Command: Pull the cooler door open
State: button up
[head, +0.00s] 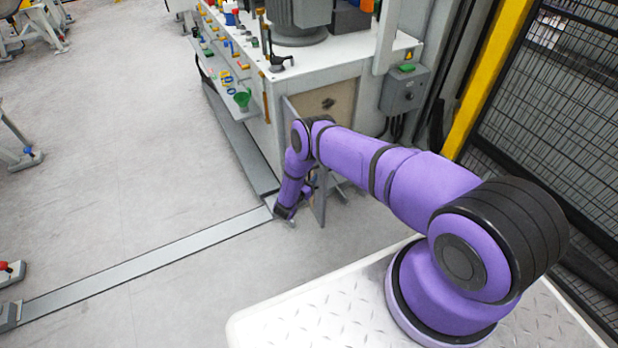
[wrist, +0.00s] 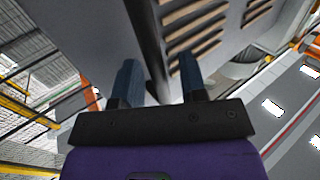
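The cooler door (head: 319,205) is a thin grey panel on the near side of the white machine cabinet. It stands out from the cabinet, swung at least partly open, with a tan inner panel (head: 335,98) showing behind it. My arm hides much of the door. My gripper (head: 287,212) is low beside the door, near the floor. In the wrist view, the two blue fingers of my gripper (wrist: 160,62) are spread apart. A dark door edge (wrist: 148,40) runs between them, with a slotted grey face (wrist: 195,30) to its right. I cannot tell whether either finger touches the door.
The machine cabinet (head: 345,58) carries tools and a motor housing. A grey control box (head: 404,90) is on its right. A yellow post and black mesh fence (head: 560,110) close off the right side. Open floor (head: 130,150) lies to the left, crossed by a flat metal strip (head: 150,265).

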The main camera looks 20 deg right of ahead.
jog(key=v, duration=1)
jog(key=shift+s+a, duration=0.15)
jog(key=shift+a, duration=0.1)
